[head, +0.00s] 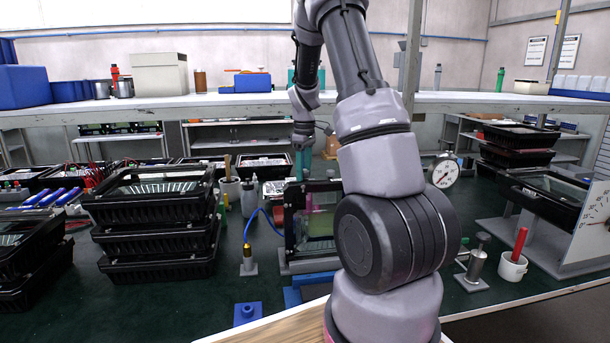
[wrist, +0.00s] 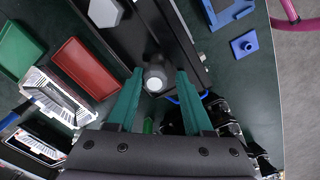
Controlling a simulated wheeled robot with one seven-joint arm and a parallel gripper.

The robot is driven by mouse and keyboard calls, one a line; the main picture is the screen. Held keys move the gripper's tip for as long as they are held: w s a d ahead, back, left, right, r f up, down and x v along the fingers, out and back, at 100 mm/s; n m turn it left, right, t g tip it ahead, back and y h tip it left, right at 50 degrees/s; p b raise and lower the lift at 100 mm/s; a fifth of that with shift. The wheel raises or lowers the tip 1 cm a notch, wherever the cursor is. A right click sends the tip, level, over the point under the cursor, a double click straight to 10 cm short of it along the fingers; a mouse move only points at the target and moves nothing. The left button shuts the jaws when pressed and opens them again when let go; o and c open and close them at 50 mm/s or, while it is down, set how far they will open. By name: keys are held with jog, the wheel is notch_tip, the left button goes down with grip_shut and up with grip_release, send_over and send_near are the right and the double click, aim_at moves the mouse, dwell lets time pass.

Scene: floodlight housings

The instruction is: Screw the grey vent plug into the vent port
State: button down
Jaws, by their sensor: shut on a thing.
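In the wrist view my gripper (wrist: 159,73) has its two teal fingers either side of a dark grey plug (wrist: 155,74) with a pale round end, and is shut on it. The plug lies over a dark bar of the fixture; whether it touches that bar I cannot tell. In the head view my gripper (head: 303,163) points down at the top of the upright housing fixture (head: 318,225), partly behind my arm. The plug cannot be made out there. The vent port is not distinguishable in either view.
Stacked black housings (head: 155,240) stand left of the fixture. A blue block (head: 248,313) lies at the front edge. A dial gauge (head: 443,172) and a white cup with a red handle (head: 512,267) stand to the right. A light grey hexagonal part (wrist: 103,12) shows near the dark bar.

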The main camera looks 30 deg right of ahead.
jog(key=shift+s+d+f, duration=0.2)
jog(key=shift+s+f, duration=0.1)
jog(key=shift+f, duration=0.45)
jog(key=m, duration=0.3)
jog(key=shift+m, duration=0.4)
jog(key=m, duration=0.5)
jog(key=shift+w+f+m, duration=0.3)
jog(key=shift+w+m, duration=0.05)
jog(key=shift+m, duration=0.55)
jog(key=m, duration=0.3)
jog(key=shift+r, duration=0.1)
jog(key=m, duration=0.3)
jog(key=shift+d+r+m, duration=0.1)
jog(key=shift+m, duration=0.2)
jog(key=shift+c, duration=2)
grip_release()
jog(key=shift+r, duration=0.1)
